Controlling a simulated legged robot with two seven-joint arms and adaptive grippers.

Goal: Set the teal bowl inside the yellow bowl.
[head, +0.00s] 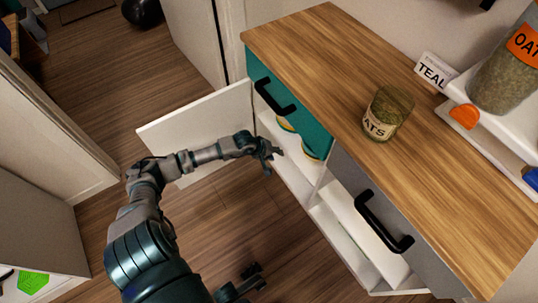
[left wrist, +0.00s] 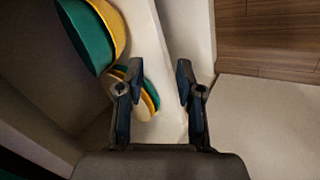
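My left gripper (head: 272,159) reaches to the open cabinet front, just left of the bowls. In the left wrist view its two fingers (left wrist: 160,100) stand apart with nothing gripped between them. Teal and yellow bowl surfaces (left wrist: 90,38) show at the upper left of that view. A second teal and yellow group (left wrist: 147,97) shows lower, partly behind one finger. In the head view, yellow and teal rims (head: 286,124) show small inside the cabinet, under the teal drawer. I cannot tell how the bowls nest. A dark gripper, apparently my right one (head: 243,285), shows partly at the bottom; its fingers are unclear.
A white cabinet door (head: 195,125) stands open beside my left arm. The teal drawer (head: 285,100) and a grey drawer (head: 375,215) have black handles. An oats jar (head: 388,112) stands on the wooden countertop (head: 440,160). The floor left of the door is clear.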

